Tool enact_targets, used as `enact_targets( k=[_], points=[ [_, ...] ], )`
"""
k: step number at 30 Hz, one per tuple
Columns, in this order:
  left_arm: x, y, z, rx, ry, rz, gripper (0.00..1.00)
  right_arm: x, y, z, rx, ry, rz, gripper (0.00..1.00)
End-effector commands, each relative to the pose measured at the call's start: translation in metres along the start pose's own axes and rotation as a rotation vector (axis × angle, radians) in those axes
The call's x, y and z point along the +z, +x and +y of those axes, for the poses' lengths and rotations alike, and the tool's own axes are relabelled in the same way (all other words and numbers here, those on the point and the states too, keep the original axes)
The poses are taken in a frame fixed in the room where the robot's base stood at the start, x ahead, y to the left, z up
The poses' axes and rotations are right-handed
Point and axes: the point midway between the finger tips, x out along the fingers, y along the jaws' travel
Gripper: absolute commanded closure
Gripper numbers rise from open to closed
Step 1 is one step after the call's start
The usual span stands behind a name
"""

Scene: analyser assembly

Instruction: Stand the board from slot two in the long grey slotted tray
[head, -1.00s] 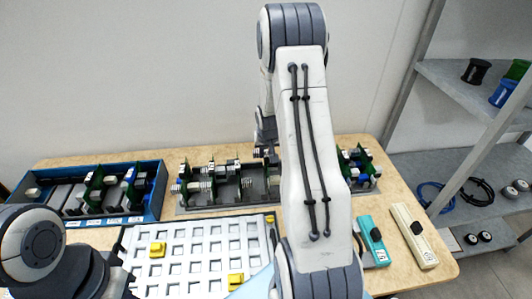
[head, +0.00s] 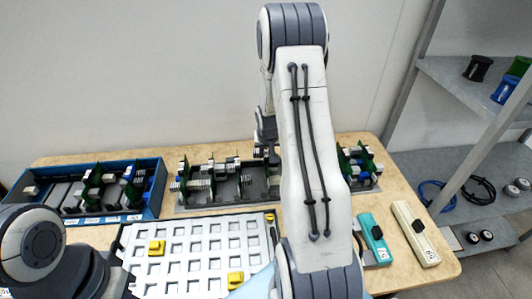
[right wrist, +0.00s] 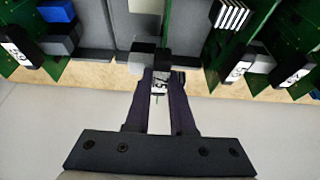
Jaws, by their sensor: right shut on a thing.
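My right gripper (right wrist: 160,85) is shut on the front end of a green board (right wrist: 183,28), with a small white label between the fingers. In the head view the right gripper (head: 265,138) is mostly hidden behind my arm, at the middle of the long grey slotted tray (head: 215,208). I cannot tell whether the held board sits in a slot or is just above it. Other green boards stand upright in the grey tray, left and right of my arm. A blue-walled tray (head: 158,195) with slots and several boards stands at the left. My left gripper is out of view.
A white grid tray (head: 205,243) with yellow blocks (head: 157,248) lies in front. A teal device (head: 375,238) and a cream device (head: 415,235) lie at the right. Neighbouring boards (right wrist: 230,60) stand close to the held one. A grey shelf (head: 455,95) stands beyond the table.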

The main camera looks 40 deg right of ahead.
Motion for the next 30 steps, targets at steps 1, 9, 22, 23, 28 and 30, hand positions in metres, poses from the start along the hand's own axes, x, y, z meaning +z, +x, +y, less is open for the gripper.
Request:
enact_targets(
  k=[1, 9, 22, 23, 28, 30],
  points=[
    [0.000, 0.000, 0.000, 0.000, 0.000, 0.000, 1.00, -0.001, -0.001, 0.000, 0.000, 0.000, 0.002, 1.00],
    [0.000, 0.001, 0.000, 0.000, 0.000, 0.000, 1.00, 0.000, 0.000, 0.000, 0.000, 0.000, 0.001, 1.00],
    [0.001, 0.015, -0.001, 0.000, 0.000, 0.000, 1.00, 0.005, 0.014, 0.000, 0.000, 0.000, 0.001, 1.00],
    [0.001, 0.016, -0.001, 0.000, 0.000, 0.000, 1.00, 0.006, 0.015, 0.000, 0.000, 0.000, 0.001, 1.00],
    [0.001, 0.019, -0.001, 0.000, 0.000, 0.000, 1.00, 0.007, 0.018, 0.000, 0.000, 0.000, 0.001, 1.00],
    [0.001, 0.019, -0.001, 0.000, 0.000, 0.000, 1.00, 0.007, 0.018, 0.000, 0.000, 0.000, 0.001, 1.00]
  ],
)
